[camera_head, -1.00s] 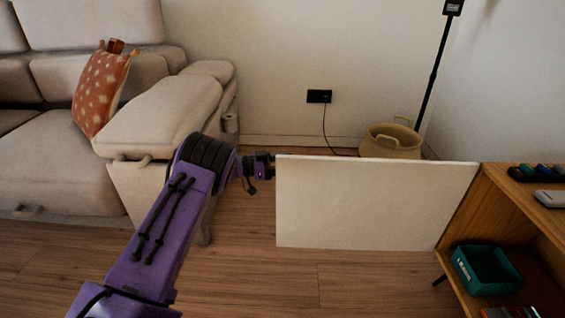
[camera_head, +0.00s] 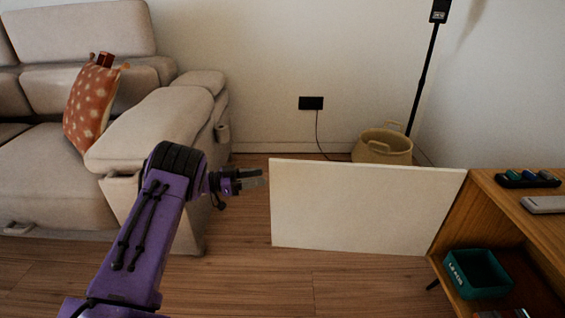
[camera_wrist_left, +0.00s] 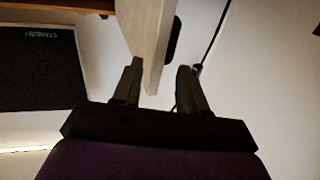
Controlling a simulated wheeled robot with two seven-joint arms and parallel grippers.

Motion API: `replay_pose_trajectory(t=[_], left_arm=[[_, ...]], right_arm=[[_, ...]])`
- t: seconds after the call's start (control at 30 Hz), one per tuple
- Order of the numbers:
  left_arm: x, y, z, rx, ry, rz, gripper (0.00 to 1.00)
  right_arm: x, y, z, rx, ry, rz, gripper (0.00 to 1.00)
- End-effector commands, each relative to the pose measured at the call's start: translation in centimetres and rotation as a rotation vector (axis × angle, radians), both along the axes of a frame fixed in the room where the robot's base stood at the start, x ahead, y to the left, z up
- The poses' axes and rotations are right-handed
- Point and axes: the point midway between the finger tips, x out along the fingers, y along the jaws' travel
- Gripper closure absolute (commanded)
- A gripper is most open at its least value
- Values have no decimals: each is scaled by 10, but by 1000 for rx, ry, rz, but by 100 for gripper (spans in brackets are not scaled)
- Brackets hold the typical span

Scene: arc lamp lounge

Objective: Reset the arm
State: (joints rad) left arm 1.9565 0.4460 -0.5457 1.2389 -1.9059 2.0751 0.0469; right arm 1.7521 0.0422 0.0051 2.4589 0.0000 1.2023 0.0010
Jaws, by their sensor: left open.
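My left arm comes in from the left of the head view. Its gripper (camera_head: 256,179) is open and empty, just left of the free edge of a white door panel (camera_head: 365,208). The door stands swung open from a wooden cabinet (camera_head: 485,215) at the right. In the left wrist view the two dark fingers (camera_wrist_left: 160,78) are spread apart, and the pale door edge (camera_wrist_left: 146,45) shows ahead, between their tips. A small gap seems to lie between fingers and door. My right gripper is not in view.
A beige sofa (camera_head: 160,125) with an orange cushion (camera_head: 92,105) stands at the left, close to my arm. A woven basket (camera_head: 385,150) and a lamp pole (camera_head: 422,85) are behind the door. A teal box (camera_head: 478,275) sits inside the cabinet. Wood floor (camera_head: 330,280) in front is clear.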

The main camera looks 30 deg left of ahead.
Motion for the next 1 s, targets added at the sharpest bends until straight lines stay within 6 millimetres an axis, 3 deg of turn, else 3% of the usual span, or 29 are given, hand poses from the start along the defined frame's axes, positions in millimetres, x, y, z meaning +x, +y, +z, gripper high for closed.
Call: replay_pose_trajectory(t=[0.27, 0.37, 0.47, 0.57, 0.6, 0.7, 0.83, 1.0], left_arm=[[4, 7, -5, 37, -12, 52, 58], [4, 21, -29, 5, -7, 262, 58], [-10, 14, -84, -73, 105, 549, 58], [-55, -10, -154, -121, 323, 818, 58], [-79, -22, -179, -124, 418, 902, 58], [-146, -53, -227, -103, 644, 1063, 58], [-229, -88, -259, -42, 879, 1192, 58], [-318, -121, -271, 55, 1099, 1281, 58]], right_arm=[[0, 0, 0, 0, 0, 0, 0], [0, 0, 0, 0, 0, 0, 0], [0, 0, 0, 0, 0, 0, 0], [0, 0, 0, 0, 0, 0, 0], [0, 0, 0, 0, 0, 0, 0], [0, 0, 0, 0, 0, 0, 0], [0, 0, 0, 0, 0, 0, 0], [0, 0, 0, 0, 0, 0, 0]])
